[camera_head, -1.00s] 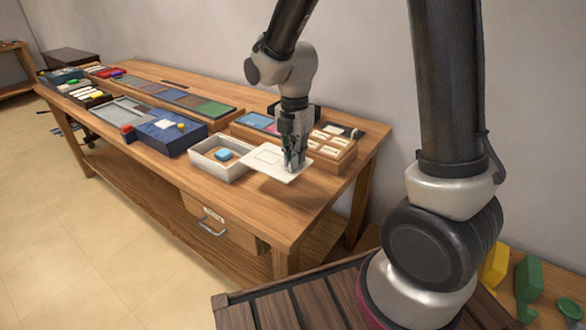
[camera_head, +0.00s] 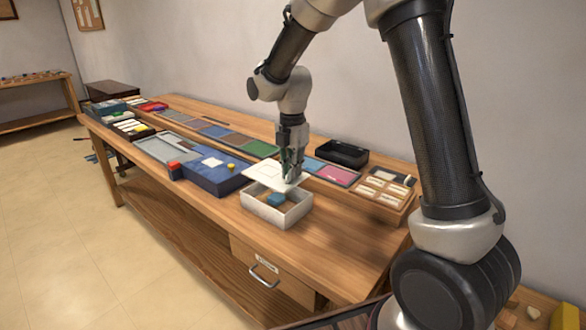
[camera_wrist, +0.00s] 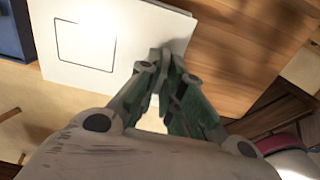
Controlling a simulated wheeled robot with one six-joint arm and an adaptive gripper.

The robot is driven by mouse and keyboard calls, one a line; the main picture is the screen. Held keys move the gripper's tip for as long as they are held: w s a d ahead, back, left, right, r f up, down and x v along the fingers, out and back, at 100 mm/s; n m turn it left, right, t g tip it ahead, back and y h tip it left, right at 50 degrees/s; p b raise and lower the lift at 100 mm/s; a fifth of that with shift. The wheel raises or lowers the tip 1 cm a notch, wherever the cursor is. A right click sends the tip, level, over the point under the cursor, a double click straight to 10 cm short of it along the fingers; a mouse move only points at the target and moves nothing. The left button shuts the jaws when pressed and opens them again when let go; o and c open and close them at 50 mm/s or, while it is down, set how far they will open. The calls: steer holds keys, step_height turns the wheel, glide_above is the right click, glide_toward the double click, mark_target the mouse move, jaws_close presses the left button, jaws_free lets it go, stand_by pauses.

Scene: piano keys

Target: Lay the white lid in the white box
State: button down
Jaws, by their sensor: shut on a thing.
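The white lid (camera_head: 266,176) is a thin flat square panel with a dark square outline. It is held above the back left part of the white box (camera_head: 268,214), tilted a little and apart from the table. The box is open at the front edge of the table with a blue block (camera_head: 276,199) inside. My gripper (camera_head: 291,178) is shut on the lid's right edge. In the wrist view the lid (camera_wrist: 110,45) fills the upper left and the fingertips (camera_wrist: 160,58) pinch its edge. The lid hides part of the box's back rim.
A wooden tray (camera_head: 384,198) with pale pieces and a black tray (camera_head: 342,153) lie to the right. Bare tabletop lies right of the box.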

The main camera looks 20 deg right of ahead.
mark_target(292, 182)
steer(key=shift+f, duration=2.6)
steer(key=shift+f, duration=0.65)
stand_by(0.6)
steer(key=c, duration=1.5)
jaws_free()
step_height(292, 182, up, 12)
